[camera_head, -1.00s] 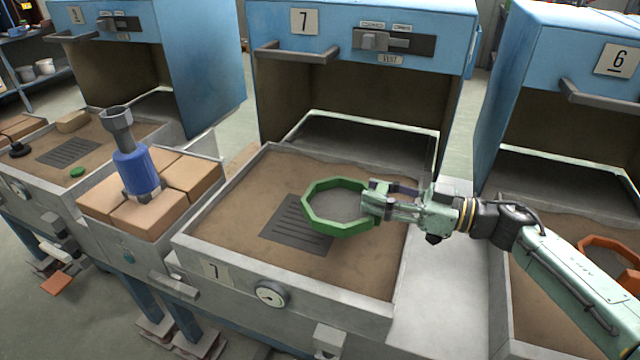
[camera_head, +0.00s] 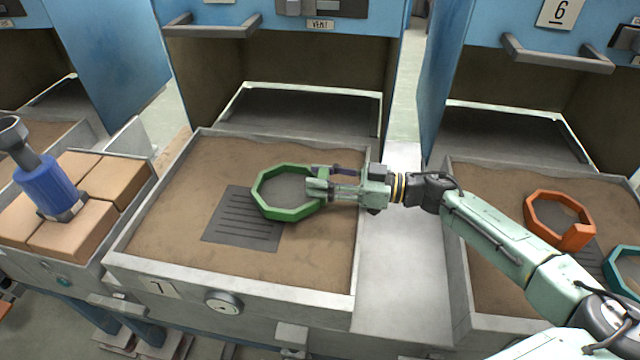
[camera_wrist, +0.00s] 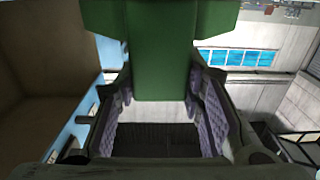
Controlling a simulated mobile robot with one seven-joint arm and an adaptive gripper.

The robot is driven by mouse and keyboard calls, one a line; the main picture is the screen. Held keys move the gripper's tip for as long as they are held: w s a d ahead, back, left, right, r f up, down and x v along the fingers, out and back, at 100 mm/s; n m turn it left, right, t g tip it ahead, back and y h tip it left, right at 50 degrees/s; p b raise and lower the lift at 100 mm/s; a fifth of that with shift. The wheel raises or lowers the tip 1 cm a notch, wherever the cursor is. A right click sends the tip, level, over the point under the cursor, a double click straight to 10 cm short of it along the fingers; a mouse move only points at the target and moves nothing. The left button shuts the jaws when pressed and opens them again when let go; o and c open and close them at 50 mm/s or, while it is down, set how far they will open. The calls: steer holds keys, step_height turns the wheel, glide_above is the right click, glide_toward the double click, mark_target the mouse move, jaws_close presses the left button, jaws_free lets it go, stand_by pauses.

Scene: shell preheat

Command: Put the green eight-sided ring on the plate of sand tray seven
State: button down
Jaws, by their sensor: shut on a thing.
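The green eight-sided ring (camera_head: 262,207) is over sand tray seven (camera_head: 143,274), marked with a 7 on its front. My gripper (camera_head: 318,186) is shut on the ring's right side and comes in from the right. In the wrist view the green ring (camera_wrist: 165,50) stands between the two finger pads. The dark slotted plate (camera_head: 228,226) lies in the sand. The ring overlaps the plate's upper right part in the head view. I cannot tell whether the ring touches the plate or the sand.
An orange ring (camera_head: 533,203) and part of a teal ring (camera_head: 613,262) lie in the right-hand tray. A blue tool (camera_head: 48,187) stands on tan blocks (camera_head: 75,233) at left. The open blue oven (camera_head: 240,14) is behind tray seven. Bare sand surrounds the plate.

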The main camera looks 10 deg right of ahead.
steer(key=shift+f, duration=1.25)
steer(key=shift+f, duration=0.25)
steer(key=c, duration=1.1)
jaws_free()
